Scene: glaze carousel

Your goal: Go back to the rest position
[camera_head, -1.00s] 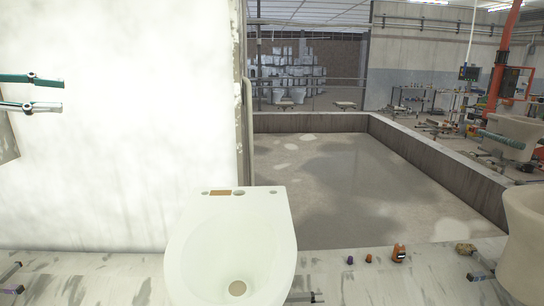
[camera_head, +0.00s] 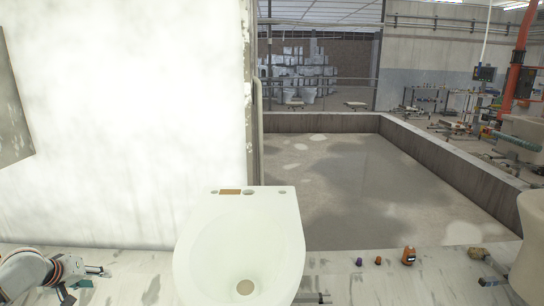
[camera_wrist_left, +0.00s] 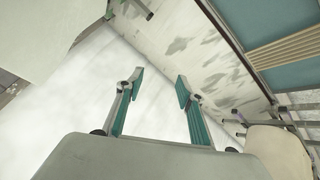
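My left gripper (camera_head: 96,277) is low at the left of the head view, over the pale ledge and left of the white toilet bowl. In the left wrist view, its two teal-padded fingers (camera_wrist_left: 160,86) stand apart with nothing between them. The white toilet bowl (camera_head: 284,225) stands at the bottom middle of the head view, clear of the left gripper.
The pale ledge (camera_head: 140,268) holds a small purple item (camera_head: 359,262), an orange one (camera_head: 378,260) and an orange-and-dark device (camera_head: 408,256). A beige ceramic piece (camera_head: 532,250) stands at the right. A white wall (camera_head: 130,120) rises behind the ledge.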

